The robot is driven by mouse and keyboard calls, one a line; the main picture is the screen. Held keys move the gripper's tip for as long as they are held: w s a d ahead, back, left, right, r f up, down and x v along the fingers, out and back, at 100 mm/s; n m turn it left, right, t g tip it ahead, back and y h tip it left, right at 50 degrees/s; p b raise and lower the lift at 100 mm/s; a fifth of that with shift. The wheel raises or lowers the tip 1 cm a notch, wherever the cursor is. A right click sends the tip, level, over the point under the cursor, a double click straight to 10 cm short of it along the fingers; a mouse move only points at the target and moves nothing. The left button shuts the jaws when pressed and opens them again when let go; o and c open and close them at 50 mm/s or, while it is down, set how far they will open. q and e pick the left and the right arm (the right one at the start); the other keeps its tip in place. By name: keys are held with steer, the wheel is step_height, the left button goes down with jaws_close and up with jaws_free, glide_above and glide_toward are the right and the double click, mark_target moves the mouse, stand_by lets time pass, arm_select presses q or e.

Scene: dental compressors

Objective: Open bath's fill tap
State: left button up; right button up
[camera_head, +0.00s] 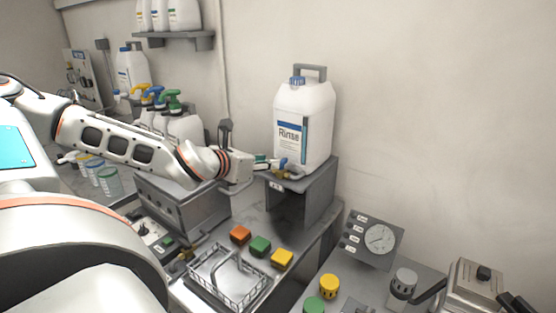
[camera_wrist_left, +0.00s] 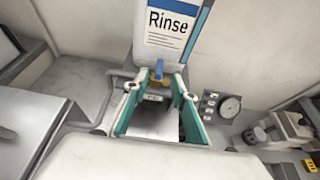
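A tap with a blue lever (camera_head: 283,163) and a brass body sits at the foot of the white Rinse canister (camera_head: 303,122), which stands on a grey raised stand (camera_head: 318,190). The tap also shows in the left wrist view (camera_wrist_left: 158,72), with a small unreadable label below it. My left gripper (camera_head: 266,163) is just left of the tap in the head view. In the wrist view its teal-padded fingers (camera_wrist_left: 155,88) are apart, with the tap showing between and just beyond their tips. Contact cannot be told. My right gripper is not in view.
A wire basket (camera_head: 228,278) sits in front, beside orange, green and yellow blocks (camera_head: 260,246). A panel with a round gauge (camera_head: 380,240) stands at right. Spray bottles (camera_head: 172,118) are behind my left arm. The wall is close behind the canister.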

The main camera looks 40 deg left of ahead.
mark_target(281, 165)
arm_select(q)
steer(key=shift+b+x, duration=1.7)
steer(key=shift+x, duration=1.65)
jaws_close()
